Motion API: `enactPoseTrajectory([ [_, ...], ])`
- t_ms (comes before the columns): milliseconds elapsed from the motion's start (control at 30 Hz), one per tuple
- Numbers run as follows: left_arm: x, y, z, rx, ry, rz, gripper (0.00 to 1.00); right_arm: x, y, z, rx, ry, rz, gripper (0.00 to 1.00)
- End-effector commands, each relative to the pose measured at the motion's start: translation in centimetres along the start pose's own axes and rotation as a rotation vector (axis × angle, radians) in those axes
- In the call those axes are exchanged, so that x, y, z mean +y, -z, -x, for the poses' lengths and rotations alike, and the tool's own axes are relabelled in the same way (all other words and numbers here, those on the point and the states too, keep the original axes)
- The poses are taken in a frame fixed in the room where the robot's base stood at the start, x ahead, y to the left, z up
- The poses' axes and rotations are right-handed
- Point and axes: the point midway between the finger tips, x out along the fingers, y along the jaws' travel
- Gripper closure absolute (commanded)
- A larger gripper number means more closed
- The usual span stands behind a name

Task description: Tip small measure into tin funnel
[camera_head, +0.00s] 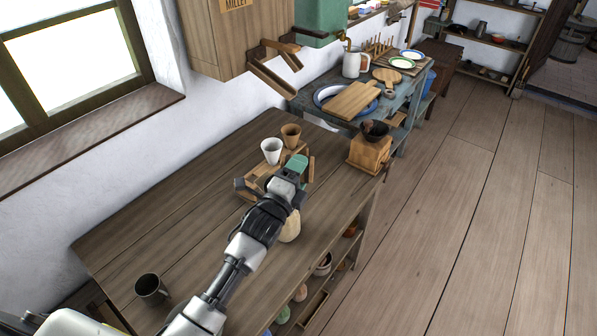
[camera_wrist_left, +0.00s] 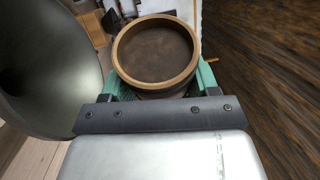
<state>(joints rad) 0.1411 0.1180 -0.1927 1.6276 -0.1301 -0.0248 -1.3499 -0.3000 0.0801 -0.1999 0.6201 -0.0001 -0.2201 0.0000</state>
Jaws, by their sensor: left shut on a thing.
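The small measure, a brown wooden cup (camera_head: 291,132), is upright at the end of my left gripper (camera_head: 297,161). In the left wrist view its round tan rim and dark brown inside (camera_wrist_left: 155,50) sit between the two green fingers, which are shut on it. I cannot tell whether the dark inside is a filling or the bare bottom. The tin funnel, a pale grey cone (camera_head: 271,147), is just left of the measure, above a wooden stand (camera_head: 250,190). In the left wrist view the funnel (camera_wrist_left: 45,60) fills the left side, close beside the measure. My right gripper is out of view.
A wooden grinder with a dark bowl (camera_head: 368,153) stands at the table's right edge. A dark metal mug (camera_head: 150,287) stands at the near left. A wooden chute (camera_head: 272,82) hangs from the millet box (camera_head: 232,35). The table's left part (camera_head: 165,220) is clear.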

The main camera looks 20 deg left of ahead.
Motion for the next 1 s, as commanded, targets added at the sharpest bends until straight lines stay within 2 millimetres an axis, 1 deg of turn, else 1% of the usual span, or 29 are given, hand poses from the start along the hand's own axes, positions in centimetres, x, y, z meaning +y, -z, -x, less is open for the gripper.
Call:
enactPoseTrajectory([
  [500,-0.04,-0.02,-0.01,-0.001,0.004,0.006,0.78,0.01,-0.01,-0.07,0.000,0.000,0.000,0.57],
  [800,-0.43,-0.40,0.08,-0.023,0.054,0.128,0.78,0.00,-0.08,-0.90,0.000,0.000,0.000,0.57],
  [1000,-0.68,-0.51,0.09,-0.028,0.069,0.165,0.78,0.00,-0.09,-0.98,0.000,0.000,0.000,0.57],
])
